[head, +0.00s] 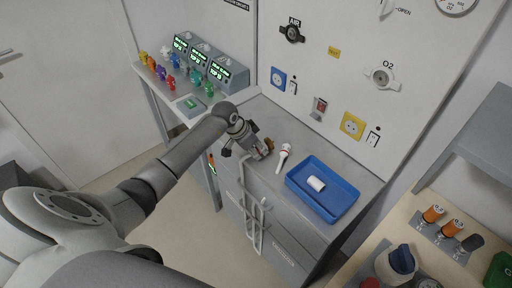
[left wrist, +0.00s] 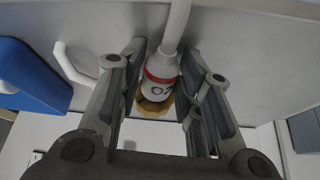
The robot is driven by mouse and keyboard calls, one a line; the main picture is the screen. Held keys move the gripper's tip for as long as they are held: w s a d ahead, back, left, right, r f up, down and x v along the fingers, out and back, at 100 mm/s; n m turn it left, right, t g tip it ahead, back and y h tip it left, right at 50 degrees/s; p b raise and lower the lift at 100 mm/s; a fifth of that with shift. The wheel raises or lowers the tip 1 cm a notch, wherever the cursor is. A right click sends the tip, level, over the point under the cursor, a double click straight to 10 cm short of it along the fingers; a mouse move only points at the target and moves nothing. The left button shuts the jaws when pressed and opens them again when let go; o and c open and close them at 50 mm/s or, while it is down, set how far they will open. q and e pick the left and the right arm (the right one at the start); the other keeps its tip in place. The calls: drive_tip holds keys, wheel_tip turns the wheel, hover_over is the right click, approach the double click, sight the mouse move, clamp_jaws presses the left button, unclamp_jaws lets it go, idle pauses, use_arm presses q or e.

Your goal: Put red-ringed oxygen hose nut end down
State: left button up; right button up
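My left gripper (head: 262,149) is low over the grey cabinet top, left of the blue tray. In the left wrist view its fingers (left wrist: 163,65) lie along both sides of a white hose end marked "O" with a red ring (left wrist: 160,77). In the head view the fingers partly hide this hose end (head: 268,145). My right gripper is not in view.
The blue tray (head: 333,207) holds a white cylinder (head: 316,184). A white rail (head: 254,222) is on the cabinet front. Wall outlets, AIR and O2 fittings are behind. Monitors (head: 199,60) and coloured connectors stand at left. A side bench (head: 385,235) is at right.

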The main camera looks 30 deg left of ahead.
use_arm(q)
drive_tip(key=shift+o, duration=0.8)
drive_tip(key=shift+s+f, duration=0.15)
drive_tip(key=shift+f, duration=0.4)
drive_tip(key=shift+a+r, duration=0.15)
drive_tip(key=shift+r, duration=0.6)
drive_tip(key=b+v, duration=0.1)
drive_tip(key=v, duration=1.1)
drive_tip(key=shift+w, duration=0.25)
drive_tip(key=shift+d, duration=0.2)
